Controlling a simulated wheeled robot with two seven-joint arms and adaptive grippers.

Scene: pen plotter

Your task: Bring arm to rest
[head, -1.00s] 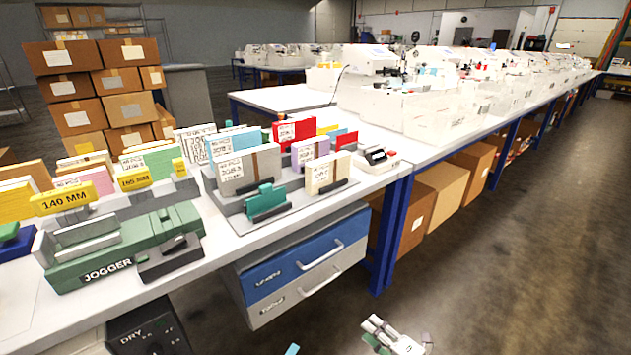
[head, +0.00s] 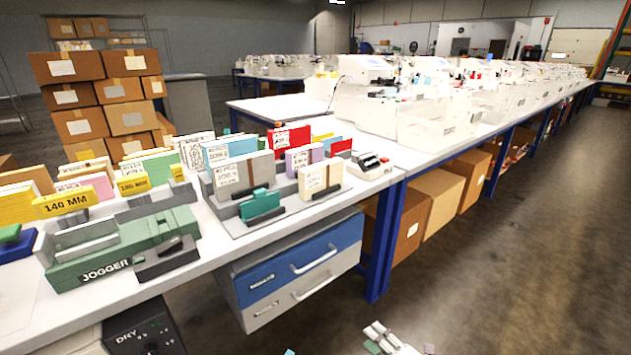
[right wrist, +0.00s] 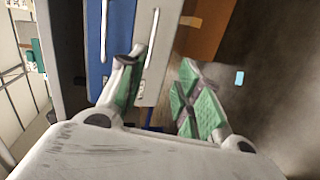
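My right gripper (head: 378,338) shows at the bottom edge of the head view, low over the floor and in front of the drawer unit, away from the table. In the right wrist view the same gripper (right wrist: 160,88) has its two green-padded fingers spread apart with a gap between them. Nothing is held there. The drawer fronts lie behind the fingers in that view. My left gripper does not show in either view.
The white worktable (head: 215,262) carries a green jogger (head: 120,255), card racks and a small device (head: 370,165). Below are a blue-and-grey drawer unit (head: 300,265) and cardboard boxes (head: 440,200). The floor (head: 520,240) at right is open, with small scraps near the bottom edge.

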